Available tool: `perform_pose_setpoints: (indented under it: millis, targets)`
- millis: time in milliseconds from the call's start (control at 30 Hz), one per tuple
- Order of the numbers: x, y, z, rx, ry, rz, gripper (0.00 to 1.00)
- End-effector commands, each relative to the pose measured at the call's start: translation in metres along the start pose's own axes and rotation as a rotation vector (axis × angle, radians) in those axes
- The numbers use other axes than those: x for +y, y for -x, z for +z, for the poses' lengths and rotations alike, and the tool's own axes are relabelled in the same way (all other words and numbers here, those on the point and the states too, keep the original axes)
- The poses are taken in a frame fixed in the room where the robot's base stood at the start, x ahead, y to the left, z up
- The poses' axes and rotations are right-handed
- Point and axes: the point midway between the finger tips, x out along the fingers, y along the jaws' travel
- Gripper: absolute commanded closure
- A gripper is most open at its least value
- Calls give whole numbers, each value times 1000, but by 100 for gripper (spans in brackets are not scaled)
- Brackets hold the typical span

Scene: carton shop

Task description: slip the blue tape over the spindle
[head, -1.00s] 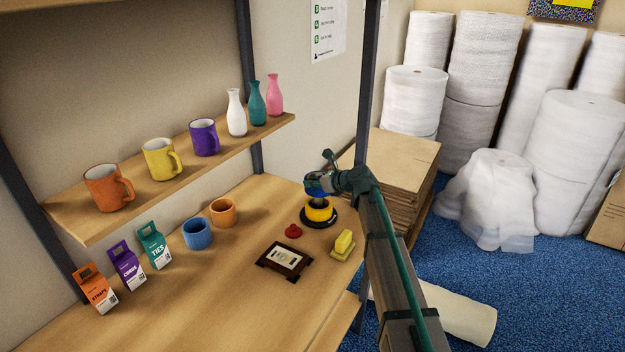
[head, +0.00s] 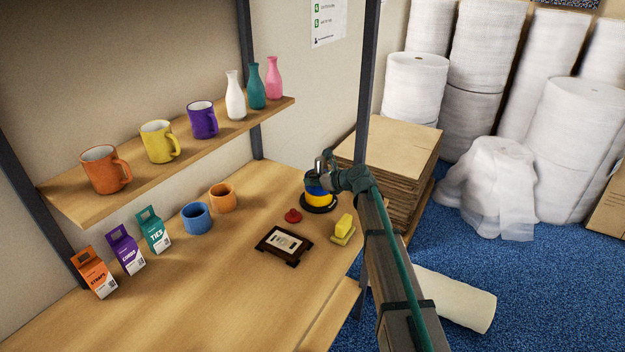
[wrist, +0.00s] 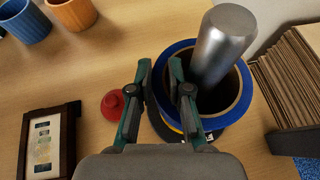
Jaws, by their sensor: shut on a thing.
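My gripper (wrist: 160,95) is shut on the near-left wall of the blue tape (wrist: 235,112). The blue tape is a wide ring with a dark core. The grey metal spindle (wrist: 222,42) rises through the ring's opening in the wrist view, so the tape is around it. In the head view the blue tape (head: 312,179) sits low, just above a yellow roll (head: 317,193) on the spindle's black base (head: 318,208). The spindle's top (head: 319,163) shows above it. I cannot tell whether the blue tape touches the yellow roll.
A red knobbed piece (head: 293,216), a framed card (head: 284,245) and a yellow block (head: 344,229) lie near the spindle. Blue (head: 196,218) and orange (head: 222,197) cup-shaped items stand farther left. Stacked cardboard (head: 395,150) is beyond the table's right edge.

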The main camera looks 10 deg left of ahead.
Motion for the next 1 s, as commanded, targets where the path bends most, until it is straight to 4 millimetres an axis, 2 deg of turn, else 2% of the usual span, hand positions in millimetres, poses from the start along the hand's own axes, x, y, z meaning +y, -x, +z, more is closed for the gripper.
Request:
perform_pose_setpoints:
  millis: [267, 300, 467, 1000]
  targets:
    - [0, 0, 0, -1, 0, -1, 100]
    - [0, 0, 0, -1, 0, -1, 79]
    - [0, 0, 0, -1, 0, -1, 53]
    - [-3, 0, 1, -1, 0, -5, 53]
